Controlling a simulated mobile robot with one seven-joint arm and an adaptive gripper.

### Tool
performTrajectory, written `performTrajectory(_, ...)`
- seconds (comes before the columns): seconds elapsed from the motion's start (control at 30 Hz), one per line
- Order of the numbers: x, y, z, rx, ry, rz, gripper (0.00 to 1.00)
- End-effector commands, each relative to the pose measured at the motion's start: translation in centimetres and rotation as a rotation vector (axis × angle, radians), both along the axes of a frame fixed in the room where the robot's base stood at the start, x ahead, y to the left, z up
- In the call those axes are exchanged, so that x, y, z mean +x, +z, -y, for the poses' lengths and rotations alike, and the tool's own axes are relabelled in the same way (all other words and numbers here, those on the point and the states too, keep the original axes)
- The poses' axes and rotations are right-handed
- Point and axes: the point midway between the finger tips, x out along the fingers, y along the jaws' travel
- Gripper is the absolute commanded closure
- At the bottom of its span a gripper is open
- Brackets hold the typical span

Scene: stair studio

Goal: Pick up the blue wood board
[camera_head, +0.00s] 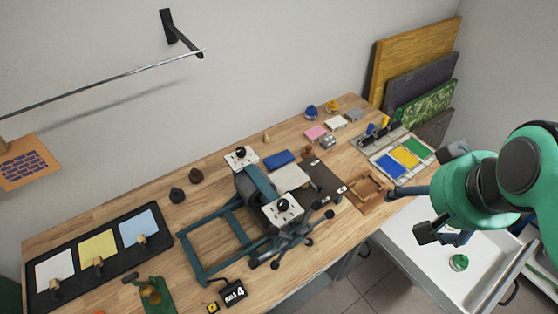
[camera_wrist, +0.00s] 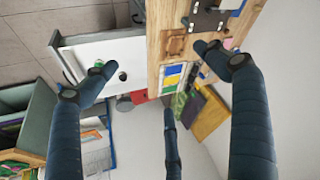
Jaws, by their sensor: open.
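I cannot tell for certain which thing is the blue wood board. A small flat blue block (camera_head: 279,158) lies mid-table behind the press-like device in the head view. A blue panel (camera_head: 390,166) lies beside yellow and green ones on a tray at the table's right, and shows in the wrist view (camera_wrist: 172,70). A dark, slightly bluish board (camera_head: 418,84) leans on the wall among larger boards. My gripper (camera_head: 410,212) is open and empty, over the open drawer and table edge, away from these boards. In the wrist view my gripper (camera_wrist: 160,68) has its dark fingers spread wide.
A white drawer (camera_head: 420,250) stands open at the right, with a green round thing (camera_head: 459,262) inside. A yellow board (camera_head: 412,55) and a green patterned board (camera_head: 425,104) lean at the back right. A teal frame device (camera_head: 215,247) fills the table's middle.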

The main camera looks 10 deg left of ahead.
Motion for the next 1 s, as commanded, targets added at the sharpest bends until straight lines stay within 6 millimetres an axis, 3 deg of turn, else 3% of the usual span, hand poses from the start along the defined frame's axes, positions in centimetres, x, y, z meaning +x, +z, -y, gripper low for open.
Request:
performTrajectory(0.53, 12.2, 1.7, -5.1, 0.114, -0.174, -0.128, 0.14)
performTrajectory(1.0, 23.3, -1.2, -12.2, 0.179, -0.350, -0.242, 0.14)
